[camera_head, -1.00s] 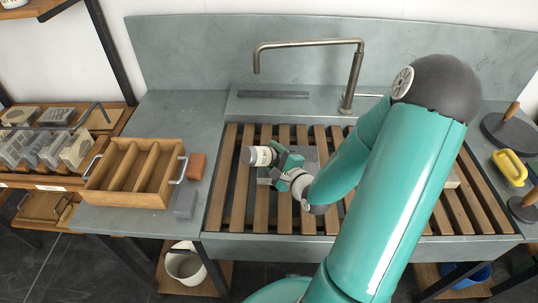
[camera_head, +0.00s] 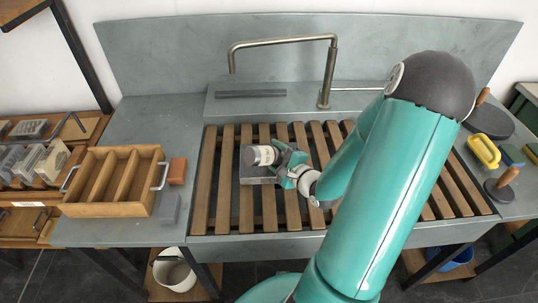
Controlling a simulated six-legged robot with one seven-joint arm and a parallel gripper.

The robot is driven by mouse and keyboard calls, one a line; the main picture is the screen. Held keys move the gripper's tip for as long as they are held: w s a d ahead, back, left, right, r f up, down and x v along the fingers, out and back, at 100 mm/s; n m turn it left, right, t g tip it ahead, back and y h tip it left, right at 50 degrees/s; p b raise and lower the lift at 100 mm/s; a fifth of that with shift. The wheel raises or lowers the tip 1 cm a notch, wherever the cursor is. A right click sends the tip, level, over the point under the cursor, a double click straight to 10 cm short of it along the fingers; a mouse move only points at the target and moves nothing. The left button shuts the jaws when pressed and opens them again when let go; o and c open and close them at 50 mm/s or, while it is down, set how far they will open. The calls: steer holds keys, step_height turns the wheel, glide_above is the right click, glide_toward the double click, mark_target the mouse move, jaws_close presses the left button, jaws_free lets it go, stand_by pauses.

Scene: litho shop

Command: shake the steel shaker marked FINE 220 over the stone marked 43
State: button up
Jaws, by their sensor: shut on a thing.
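My gripper (camera_head: 284,161) is shut on a steel shaker (camera_head: 259,155) with a pale label, too small to read. The shaker lies tilted on its side in the jaws, to the left of them. Below it is a grey stone (camera_head: 258,175) on the wooden slats of the sink. The shaker and gripper cover much of the stone, and no number on it can be read. I cannot tell how large the gap between shaker and stone is.
A wooden tray with empty compartments (camera_head: 89,209) stands on the left counter, beside a red block (camera_head: 178,170) and a grey block (camera_head: 170,208). A tap (camera_head: 327,75) rises behind the slats (camera_head: 209,185). A yellow-handled tool (camera_head: 484,151) lies at right.

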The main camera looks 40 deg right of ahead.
steer(key=shift+s+d, duration=0.45)
steer(key=shift+d, duration=0.2)
steer(key=shift+s+d, duration=0.4)
steer(key=shift+d, duration=0.2)
steer(key=shift+w+d+r, duration=0.1)
